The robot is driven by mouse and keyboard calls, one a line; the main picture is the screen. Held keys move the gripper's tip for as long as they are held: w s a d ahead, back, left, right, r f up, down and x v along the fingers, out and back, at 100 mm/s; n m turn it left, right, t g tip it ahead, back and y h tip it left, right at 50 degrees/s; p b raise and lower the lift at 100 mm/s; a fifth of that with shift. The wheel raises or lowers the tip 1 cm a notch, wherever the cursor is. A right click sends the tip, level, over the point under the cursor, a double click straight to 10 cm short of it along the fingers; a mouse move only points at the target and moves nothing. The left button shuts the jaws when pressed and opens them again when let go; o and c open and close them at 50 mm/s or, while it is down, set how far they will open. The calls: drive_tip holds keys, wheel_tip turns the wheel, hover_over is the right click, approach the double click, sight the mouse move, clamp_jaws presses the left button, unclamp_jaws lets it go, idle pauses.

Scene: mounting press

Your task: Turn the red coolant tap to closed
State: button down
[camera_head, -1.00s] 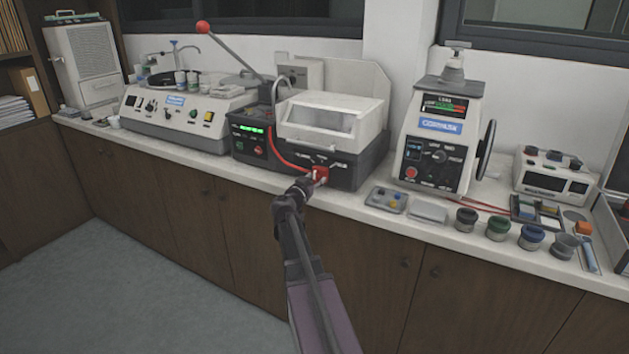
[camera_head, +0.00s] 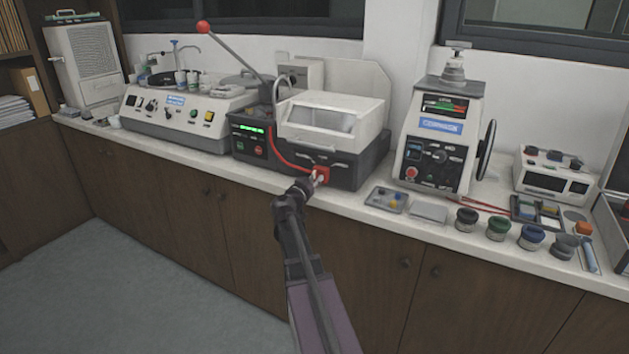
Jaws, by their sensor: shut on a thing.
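The red coolant tap (camera_head: 322,172) is on the front of the cut-off machine (camera_head: 357,166), below its white hood. A red hose runs to it from the left. My gripper (camera_head: 313,180) reaches up from the bottom of the picture and is shut on the tap. The fingertips and part of the tap overlap, so the tap's exact angle is hard to read.
A grinder-polisher (camera_head: 170,120) stands to the left, with a red-knobbed lever (camera_head: 203,27) between. The mounting press (camera_head: 437,140) stands to the right. Several jars, a small tray (camera_head: 371,200) and other items line the counter's front right edge.

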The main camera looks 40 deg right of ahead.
drive_tip(key=n, duration=0.3)
drive_tip(key=shift+n, duration=0.3)
drive_tip(key=n, duration=0.4)
idle(0.4)
drive_tip(key=c, duration=0.6)
unclamp_jaws()
drive_tip(key=shift+o, duration=0.2)
drive_tip(key=shift+a, duration=0.1)
drive_tip(key=v, duration=1.1)
drive_tip(key=shift+s+a, duration=0.2)
drive_tip(key=shift+a, duration=0.15)
drive_tip(key=shift+f, duration=0.15)
